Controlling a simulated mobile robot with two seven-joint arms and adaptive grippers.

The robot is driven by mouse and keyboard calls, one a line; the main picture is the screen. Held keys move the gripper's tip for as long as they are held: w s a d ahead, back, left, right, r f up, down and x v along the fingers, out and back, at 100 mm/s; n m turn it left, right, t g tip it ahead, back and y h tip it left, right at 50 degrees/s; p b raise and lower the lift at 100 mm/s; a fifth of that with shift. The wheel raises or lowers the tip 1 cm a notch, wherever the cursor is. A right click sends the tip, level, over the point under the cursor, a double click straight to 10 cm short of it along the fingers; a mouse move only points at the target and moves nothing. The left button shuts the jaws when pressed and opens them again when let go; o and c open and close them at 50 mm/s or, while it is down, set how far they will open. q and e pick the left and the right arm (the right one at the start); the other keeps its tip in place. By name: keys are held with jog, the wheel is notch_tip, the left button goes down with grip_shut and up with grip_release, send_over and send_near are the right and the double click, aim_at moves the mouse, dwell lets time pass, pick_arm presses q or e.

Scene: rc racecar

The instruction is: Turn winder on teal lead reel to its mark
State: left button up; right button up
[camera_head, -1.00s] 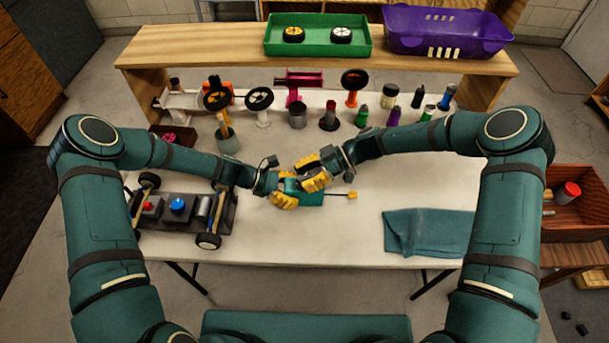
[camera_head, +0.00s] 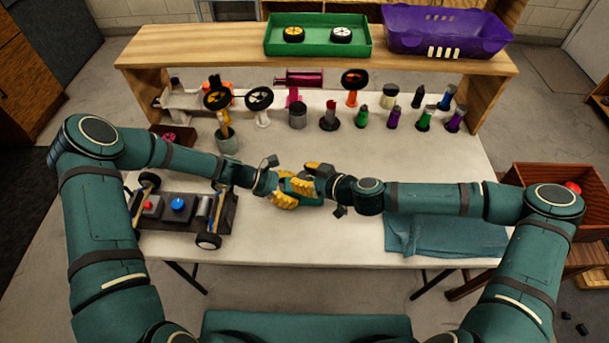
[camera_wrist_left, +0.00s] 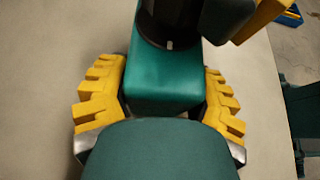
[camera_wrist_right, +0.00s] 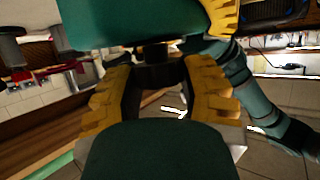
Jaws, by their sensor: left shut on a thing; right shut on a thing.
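The teal lead reel (camera_head: 304,197) is held above the table's middle; it is a teal box in the left wrist view (camera_wrist_left: 165,85). My left gripper (camera_head: 290,193) is shut on the reel's body, with a yellow finger on each side. The winder is a black round part on the reel, with a small white mark near its base in the left wrist view (camera_wrist_left: 166,25). My right gripper (camera_head: 318,178) is shut on the winder, which shows dark between its fingers in the right wrist view (camera_wrist_right: 155,75). I cannot tell whether the marks line up.
A car chassis (camera_head: 160,222) stands at the table's left. A teal cloth (camera_head: 440,235) lies at the right under my right forearm. Wheels on stands, bottles and a grey cup (camera_head: 228,140) line the back. The front middle of the table (camera_head: 300,245) is clear.

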jog(key=m+t+h, duration=0.4)
jog(key=m, duration=0.1)
jog(key=shift+a+h, duration=0.15)
jog(key=shift+h, duration=0.15)
jog(key=m+h, duration=0.2)
jog(key=h, duration=0.1)
jog(key=m+t+h, duration=0.1)
jog(key=m+h, duration=0.2)
jog(key=shift+m+t, duration=0.3)
jog(key=m+g+h, duration=0.1)
jog(key=m+h, duration=0.4)
jog(key=h, duration=0.1)
jog(key=shift+w+m, duration=0.1)
jog(key=shift+m, duration=0.2)
jog(key=shift+d+f+m+g+h, duration=0.1)
jog(key=shift+d+m+g+h, duration=0.05)
jog(key=shift+m+g+h, duration=0.7)
jog(key=shift+d+m+g+h, duration=0.1)
jog(key=shift+m+g+h, duration=0.55)
jog(key=shift+m+h, duration=0.3)
jog(key=o, duration=1.2)
